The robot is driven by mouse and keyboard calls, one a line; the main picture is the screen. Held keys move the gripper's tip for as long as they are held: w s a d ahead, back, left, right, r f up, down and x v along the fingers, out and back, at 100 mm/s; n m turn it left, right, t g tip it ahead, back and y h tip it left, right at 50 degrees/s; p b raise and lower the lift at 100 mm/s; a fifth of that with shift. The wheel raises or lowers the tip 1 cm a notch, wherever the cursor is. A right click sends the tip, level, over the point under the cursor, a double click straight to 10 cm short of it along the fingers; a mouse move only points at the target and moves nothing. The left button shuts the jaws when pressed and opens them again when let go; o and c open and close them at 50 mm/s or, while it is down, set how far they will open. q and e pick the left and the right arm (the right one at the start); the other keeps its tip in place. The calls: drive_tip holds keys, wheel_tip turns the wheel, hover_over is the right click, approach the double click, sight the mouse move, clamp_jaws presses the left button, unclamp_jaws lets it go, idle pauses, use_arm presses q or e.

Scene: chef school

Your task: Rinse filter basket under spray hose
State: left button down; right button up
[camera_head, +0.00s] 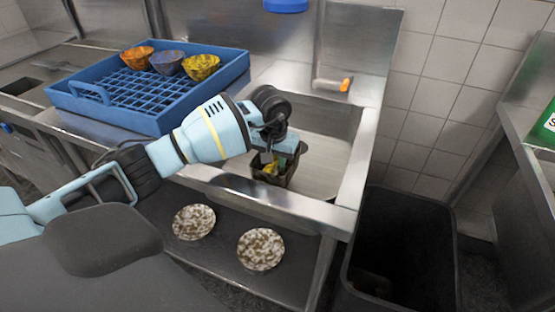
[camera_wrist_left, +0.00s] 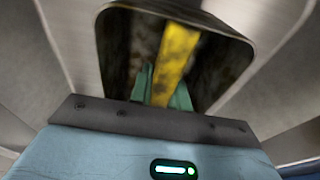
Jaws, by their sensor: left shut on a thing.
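The filter basket (camera_head: 287,178) is a small dark open-topped box. It is over the front part of the steel sink (camera_head: 330,160). My left gripper (camera_head: 271,166) is shut on a yellow part of the basket, with its fingers reaching down into the opening. In the left wrist view the yellow strip (camera_wrist_left: 176,55) lies between my teal fingertips (camera_wrist_left: 160,88), with the dark, brown-stained basket inside (camera_wrist_left: 130,50) around it. An orange-tipped metal spout-like piece (camera_head: 333,85) sits at the back of the sink; I cannot tell whether it is the spray hose. My right gripper is out of view.
A blue dish rack (camera_head: 75,97) with several bowls, orange (camera_head: 137,56), blue-grey (camera_head: 167,62) and yellow (camera_head: 201,67), stands left of the sink. Two speckled plates (camera_head: 194,222) (camera_head: 260,249) lie on the lower shelf. A black bin (camera_head: 402,250) stands to the right.

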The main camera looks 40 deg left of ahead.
use_arm(q)
drive_tip(key=shift+w+f+b, duration=0.15)
drive_tip(key=shift+f+b, duration=0.15)
drive_tip(key=shift+f, duration=0.25)
drive_tip(key=shift+w+f+b, duration=0.15)
drive_tip(key=shift+f+b, duration=0.15)
drive_tip(key=shift+f, duration=0.2)
drive_tip(key=c, duration=1.3)
unclamp_jaws()
drive_tip(key=shift+o, duration=0.2)
